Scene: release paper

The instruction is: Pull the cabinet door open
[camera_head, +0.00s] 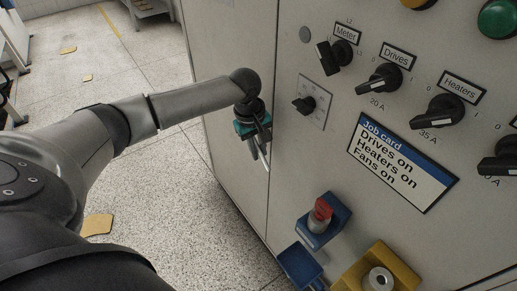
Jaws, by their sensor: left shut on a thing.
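The grey cabinet fills the right and middle of the head view. A plain narrow panel (225,50), which looks like the cabinet door, stands left of a vertical seam, with the switch panel (290,170) to its right. My left arm reaches in from the left, and my left gripper (262,148) is at this plain panel, close to the seam. Its jaws are shut on what looks like the door handle, which the gripper mostly hides. No clear gap shows at the seam. My right gripper is not in view.
The switch panel carries several black rotary switches (387,78), a small knob on a plate (304,104) and a job card (402,163). A blue box with a red top (320,213) and a yellow block (380,278) stick out below.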

